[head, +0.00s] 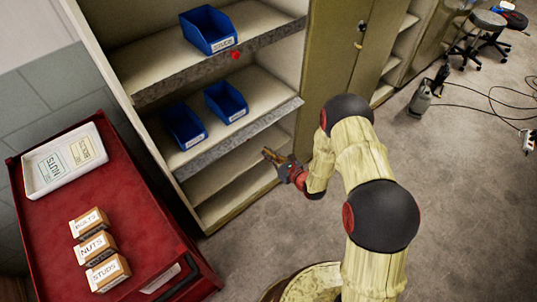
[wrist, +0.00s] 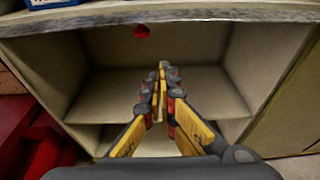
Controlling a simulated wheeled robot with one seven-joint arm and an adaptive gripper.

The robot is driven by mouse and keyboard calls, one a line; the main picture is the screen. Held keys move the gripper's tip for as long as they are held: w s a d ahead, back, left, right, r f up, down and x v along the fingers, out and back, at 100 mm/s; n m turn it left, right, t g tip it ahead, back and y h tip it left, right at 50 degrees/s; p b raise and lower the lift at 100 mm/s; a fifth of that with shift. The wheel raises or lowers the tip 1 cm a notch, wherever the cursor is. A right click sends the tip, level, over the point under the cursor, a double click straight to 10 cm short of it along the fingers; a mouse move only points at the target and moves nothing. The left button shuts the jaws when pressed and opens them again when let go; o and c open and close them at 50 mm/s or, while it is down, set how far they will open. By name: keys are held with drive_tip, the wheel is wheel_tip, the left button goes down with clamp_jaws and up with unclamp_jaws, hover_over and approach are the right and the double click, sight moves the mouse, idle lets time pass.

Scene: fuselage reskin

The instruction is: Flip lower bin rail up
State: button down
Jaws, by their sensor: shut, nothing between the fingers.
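The lower bin rail (head: 245,137) is a grey strip along the front edge of the cabinet shelf that holds two blue bins (head: 226,102). In the wrist view a grey rail (wrist: 220,14) crosses the top, with a red knob-like piece (wrist: 142,31) hanging below it, left of centre. My gripper (head: 268,153) is just in front of and below the lower rail in the head view. It is shut and empty. In the wrist view its fingertips (wrist: 162,68) point into the open compartment under the rail, below and right of the red piece, apart from it.
An upper rail (head: 225,62) has a red piece (head: 235,55) near it and a blue bin (head: 209,30) above. A red cart (head: 150,215) with a white tray (head: 65,160) and labelled boxes (head: 96,246) stands left. A closed cabinet door (head: 335,55) is right.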

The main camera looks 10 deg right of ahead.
sight(246, 136)
drive_tip(key=b+x, duration=0.2)
drive_tip(key=x, duration=0.5)
drive_tip(key=r, duration=0.4)
drive_tip(key=shift+s+d, duration=0.1)
drive_tip(key=shift+s, duration=0.1)
